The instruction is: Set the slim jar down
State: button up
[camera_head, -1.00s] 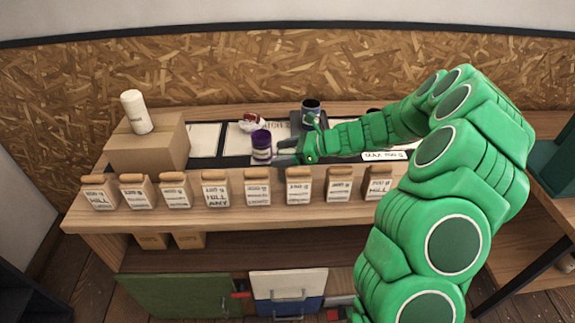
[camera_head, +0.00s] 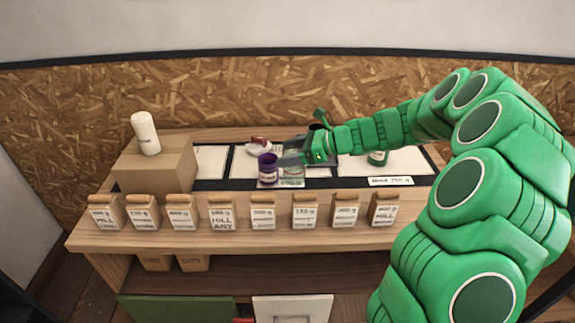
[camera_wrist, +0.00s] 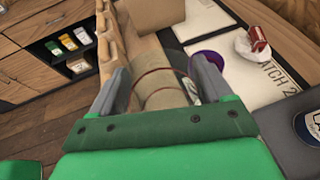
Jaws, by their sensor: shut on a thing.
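The slim jar (camera_head: 291,177) looks like clear glass and is between the fingers of my gripper (camera_head: 297,158), just right of a purple jar (camera_head: 267,170) in the head view. In the wrist view my gripper (camera_wrist: 160,85) is shut on the slim jar (camera_wrist: 157,88), which shows as a see-through, beige-tinted cylinder with a brown ring. The slim jar appears upright. I cannot tell whether its base touches the counter. The purple jar's top (camera_wrist: 207,62) shows right beside the right finger in the wrist view.
Several labelled bags (camera_head: 221,213) line the counter's front edge. A cardboard box (camera_head: 157,165) bearing a white cylinder (camera_head: 145,133) stands at left. A small dish (camera_head: 257,148) is behind the purple jar. A green-labelled jar (camera_head: 378,158) stands on the right pale sheet (camera_head: 405,160).

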jog(key=shift+a+r, duration=0.25)
jog(key=shift+r, duration=0.1)
jog(key=a+n+g, duration=0.2)
jog(key=a, duration=1.3)
notch_tip(320, 180, down, 10)
jog(key=shift+s+a+r, duration=0.15)
jog(key=shift+a+r, duration=0.05)
jog(key=shift+a, duration=0.1)
jog(key=shift+f, duration=0.1)
jog(key=o, duration=1.1)
jog(key=shift+c, duration=0.2)
